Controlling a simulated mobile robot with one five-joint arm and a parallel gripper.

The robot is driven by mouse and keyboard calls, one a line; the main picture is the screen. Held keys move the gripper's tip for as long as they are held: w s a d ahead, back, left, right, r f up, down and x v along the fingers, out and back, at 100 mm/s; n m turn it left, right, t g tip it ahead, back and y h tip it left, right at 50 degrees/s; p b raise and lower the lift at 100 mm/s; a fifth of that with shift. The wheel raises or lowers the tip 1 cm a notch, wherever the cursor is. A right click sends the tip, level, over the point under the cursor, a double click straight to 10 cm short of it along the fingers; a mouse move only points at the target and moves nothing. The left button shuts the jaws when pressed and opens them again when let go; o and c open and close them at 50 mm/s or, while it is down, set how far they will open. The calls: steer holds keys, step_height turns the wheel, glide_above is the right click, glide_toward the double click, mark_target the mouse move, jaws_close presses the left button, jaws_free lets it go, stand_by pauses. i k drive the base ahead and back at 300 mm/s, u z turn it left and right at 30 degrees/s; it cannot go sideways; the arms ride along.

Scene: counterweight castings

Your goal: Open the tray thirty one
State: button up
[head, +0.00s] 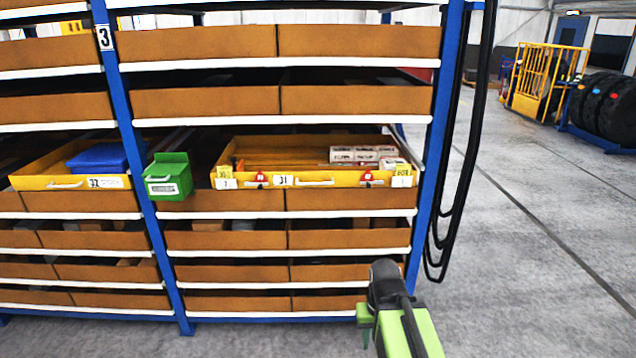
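Tray thirty one is the yellow tray (340,181) with a "31" label in the middle bay of the rack. Its front carries a pale handle, two red tags and yellow-and-white tags at both ends. Its inside shows from above, with white boxes (355,154) at the right and flat brownish items at the left. I cannot tell how far it stands out of the rack. My gripper (366,322) is at the lower right, below and apart from the tray; its fingers are mostly hidden, so its opening is unclear.
A green bin (168,176) sticks out just left of the tray. Yellow tray 32 (40,183), holding a blue box (98,157), stands farther left. Blue posts (440,130) frame the bay; black hoses (462,180) hang at the right.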

mark_target(292, 160)
steer(key=u, duration=0.45)
steer(key=i, duration=0.85)
steer(key=u, duration=0.8)
steer(key=i, duration=0.45)
steer(key=u, duration=0.1)
